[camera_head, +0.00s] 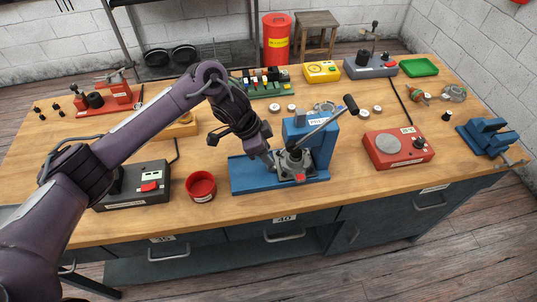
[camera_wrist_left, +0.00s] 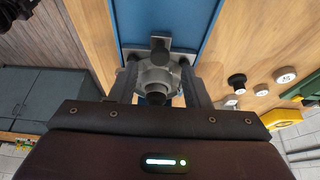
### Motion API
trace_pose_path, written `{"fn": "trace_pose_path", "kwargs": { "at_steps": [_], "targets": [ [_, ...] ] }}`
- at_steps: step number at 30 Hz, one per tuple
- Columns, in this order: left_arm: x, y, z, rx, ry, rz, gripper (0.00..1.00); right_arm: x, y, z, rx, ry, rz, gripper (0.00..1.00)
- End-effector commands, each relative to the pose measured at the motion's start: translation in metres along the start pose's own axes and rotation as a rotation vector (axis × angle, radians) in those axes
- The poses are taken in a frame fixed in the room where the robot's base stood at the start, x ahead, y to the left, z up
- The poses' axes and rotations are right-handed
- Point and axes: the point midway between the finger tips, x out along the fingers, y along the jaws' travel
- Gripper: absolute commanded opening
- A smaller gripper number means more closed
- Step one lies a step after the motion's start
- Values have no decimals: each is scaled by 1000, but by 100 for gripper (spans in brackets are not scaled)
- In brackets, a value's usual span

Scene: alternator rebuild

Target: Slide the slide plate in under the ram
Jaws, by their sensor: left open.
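A blue press (camera_head: 301,130) with a dark-knobbed lever stands at the middle of the bench. The grey slide plate (camera_head: 311,170) lies on its long blue base (camera_head: 245,175), with a grey round housing (camera_head: 293,160) on top. The plate (camera_wrist_left: 185,58) and housing (camera_wrist_left: 150,77) also show in the left wrist view. My left gripper (camera_head: 271,161) is open and points down at the housing's left side. In the left wrist view its fingers (camera_wrist_left: 160,88) stand on either side of the housing; contact is not clear. The press's ram is hard to make out.
A red bowl (camera_head: 201,186) and a dark box with a red switch (camera_head: 150,186) stand left of the press. A red scale-like box (camera_head: 398,148) stands to its right. Small round parts (camera_head: 363,114) lie behind. The base's left end is bare.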

Motion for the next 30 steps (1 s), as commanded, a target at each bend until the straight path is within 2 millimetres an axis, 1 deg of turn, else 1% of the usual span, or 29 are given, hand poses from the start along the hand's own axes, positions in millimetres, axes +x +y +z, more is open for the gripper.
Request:
{"fn": "trace_pose_path", "kwargs": {
  "at_steps": [1,4,5,6,10,14,30],
  "targets": [
    [-8,-1,1,2,1,-4,43,4,0,0,0,0,0,56],
    [-26,-1,0,2,2,-3,43,8,0,1,0,0,0,56],
    [-30,-1,0,2,1,-3,43,8,0,1,0,0,0,56],
    [-39,-2,-1,2,0,-6,43,5,0,0,0,0,0,56],
    [-51,-1,-1,1,0,-3,43,4,0,0,0,0,0,56],
    [-55,0,-1,1,0,0,43,4,0,0,0,0,-1,56],
    [-54,0,-1,0,0,0,43,4,-1,-1,0,1,-1,56]
  ]
}}
